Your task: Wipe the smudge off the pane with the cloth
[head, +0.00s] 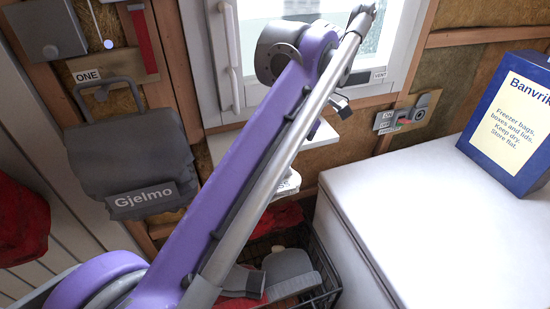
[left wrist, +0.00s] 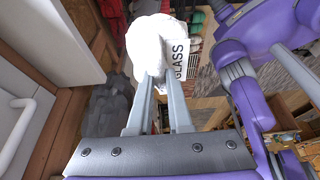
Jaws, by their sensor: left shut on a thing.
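My left gripper (left wrist: 161,80) is shut on a white cloth (left wrist: 155,45) marked GLASS. The cloth bunches out past the fingertips in the left wrist view. In the head view my purple left arm crosses the picture up to the window, and its gripper is not clearly visible. The window pane (head: 257,20) shows in its white frame at the top, partly covered by my arm. I cannot make out a smudge on it. A white thing (head: 288,185) shows low behind the arm; I cannot tell whether it is the cloth. My right gripper is in neither view.
A white window handle (head: 231,55) stands out from the frame. A white sill (head: 325,140) lies below. A grey Gjelmo bag (head: 140,160) hangs at left. A white chest (head: 450,220) with a blue box (head: 510,120) fills the right. A black crate (head: 325,290) stands below.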

